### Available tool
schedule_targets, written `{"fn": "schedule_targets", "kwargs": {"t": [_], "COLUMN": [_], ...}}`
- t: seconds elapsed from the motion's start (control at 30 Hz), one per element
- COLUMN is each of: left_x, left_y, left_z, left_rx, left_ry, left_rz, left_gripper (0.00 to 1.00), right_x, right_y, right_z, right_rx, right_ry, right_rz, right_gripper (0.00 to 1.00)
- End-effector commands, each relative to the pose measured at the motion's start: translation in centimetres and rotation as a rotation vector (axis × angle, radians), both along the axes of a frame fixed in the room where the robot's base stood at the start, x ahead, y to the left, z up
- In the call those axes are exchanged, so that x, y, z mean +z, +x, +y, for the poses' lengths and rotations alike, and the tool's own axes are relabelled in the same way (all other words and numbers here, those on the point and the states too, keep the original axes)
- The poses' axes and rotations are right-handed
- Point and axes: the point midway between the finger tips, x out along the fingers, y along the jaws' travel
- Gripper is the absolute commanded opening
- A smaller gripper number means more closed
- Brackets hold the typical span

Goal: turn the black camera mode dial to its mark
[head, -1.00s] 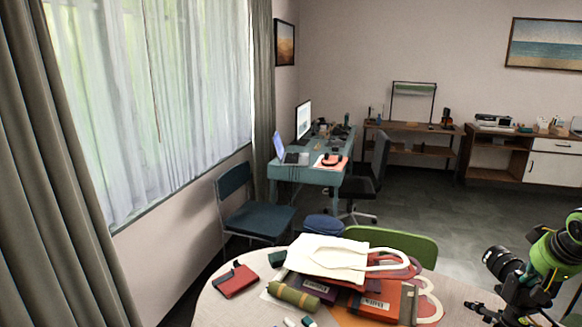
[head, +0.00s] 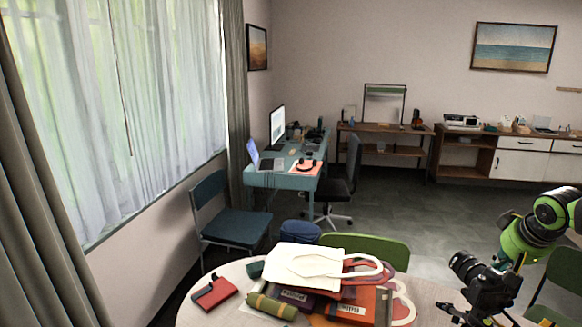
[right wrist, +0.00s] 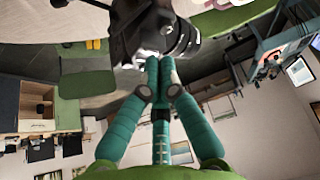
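The black camera (head: 484,290) stands at the right end of the round table, its lens toward the upper left in the head view. In the right wrist view the dark camera (right wrist: 135,28) fills the top middle, with its lens to the right. My right gripper (right wrist: 158,72) has its teal fingers drawn together, tips right at the camera. I cannot tell whether they touch it or hold anything. In the head view my green right arm (head: 522,238) reaches down behind the camera. The mode dial and its mark cannot be made out. My left gripper is not in view.
On the round table (head: 205,312) lie a white tote bag (head: 300,265), a red notebook (head: 213,293), a green roll (head: 271,306) and several books. Green chairs (head: 375,248) stand behind and right of it. A teal desk (head: 285,178) is farther back.

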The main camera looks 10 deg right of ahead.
Motion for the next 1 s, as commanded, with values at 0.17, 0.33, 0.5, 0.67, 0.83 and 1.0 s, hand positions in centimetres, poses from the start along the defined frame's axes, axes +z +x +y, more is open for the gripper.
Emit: {"fn": "schedule_targets", "kwargs": {"t": [0.17,0.33,0.5,0.67,0.83,1.0], "left_x": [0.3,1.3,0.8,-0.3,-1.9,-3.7], "left_y": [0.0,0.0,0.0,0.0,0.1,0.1], "left_z": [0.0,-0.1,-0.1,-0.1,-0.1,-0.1], "left_rx": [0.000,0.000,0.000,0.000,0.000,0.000], "left_ry": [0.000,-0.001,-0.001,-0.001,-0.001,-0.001], "left_rz": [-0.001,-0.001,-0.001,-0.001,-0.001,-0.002], "left_gripper": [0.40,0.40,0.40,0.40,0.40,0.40], "right_x": [0.3,1.0,0.4,-1.1,-3.2,-5.4], "right_y": [0.2,1.1,1.3,1.2,1.2,1.2], "right_z": [0.3,1.6,1.8,1.8,1.8,1.8], "right_rx": [0.003,0.003,0.000,0.000,0.001,0.000], "right_ry": [-0.003,-0.004,0.000,-0.001,-0.001,0.000], "right_rz": [0.001,0.002,0.000,0.002,0.002,0.001], "right_gripper": [0.00,0.00,0.00,0.00,0.00,0.00]}}
